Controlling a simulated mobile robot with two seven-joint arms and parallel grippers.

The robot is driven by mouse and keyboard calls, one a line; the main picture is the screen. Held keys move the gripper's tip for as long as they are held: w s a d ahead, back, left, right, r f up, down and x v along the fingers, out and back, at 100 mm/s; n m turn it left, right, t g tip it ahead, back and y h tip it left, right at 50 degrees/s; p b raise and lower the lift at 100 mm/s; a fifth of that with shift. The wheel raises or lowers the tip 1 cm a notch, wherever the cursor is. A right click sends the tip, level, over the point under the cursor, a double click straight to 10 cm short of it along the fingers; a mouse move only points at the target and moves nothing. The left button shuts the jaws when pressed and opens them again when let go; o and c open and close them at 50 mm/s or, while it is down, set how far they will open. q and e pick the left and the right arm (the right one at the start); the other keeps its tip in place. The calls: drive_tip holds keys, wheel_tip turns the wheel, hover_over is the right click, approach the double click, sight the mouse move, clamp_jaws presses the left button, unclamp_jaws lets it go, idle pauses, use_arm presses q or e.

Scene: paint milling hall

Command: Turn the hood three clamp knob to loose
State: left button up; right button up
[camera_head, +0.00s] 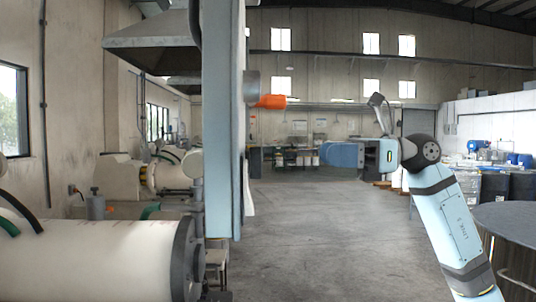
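An orange knob (271,101) sticks out to the right from a short grey cylinder (252,88) on a tall pale-blue upright (222,130). Its setting is hard to read from this side. My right arm comes in from the lower right, and its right gripper (335,154) points left. The gripper is lower than the knob and to its right in the picture, apart from it. The blue end looks like one block, so I cannot see a gap between the fingers. My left gripper does not show.
Grey hoods (157,38) hang at the upper left over white cylindrical mills, the nearest mill (90,258) at the lower left. The middle floor (310,230) is clear.

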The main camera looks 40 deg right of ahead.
sight(254, 163)
drive_tip(key=p+x, duration=0.4)
drive_tip(key=x, duration=0.8)
drive_tip(key=shift+a, duration=0.1)
clamp_jaws()
